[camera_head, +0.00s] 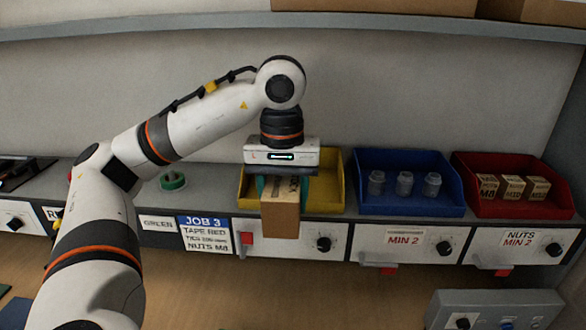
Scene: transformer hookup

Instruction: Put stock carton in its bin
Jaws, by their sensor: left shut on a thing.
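My left gripper (281,186) comes in from the left, points down and is shut on a brown stock carton (281,217). The carton hangs in front of the yellow bin (332,180) and overlaps its front edge in the picture. I cannot tell whether the carton touches the bin. The sign at the left reads JOB 3, TAPE RED, NUTS M8. My right gripper is not in view.
A green tape roll (173,180) lies on the shelf left of the yellow bin. Drawer fronts with black knobs (323,244) run below the bins. An upper shelf (200,22) holds large boxes. A grey box (495,309) stands at the lower right.

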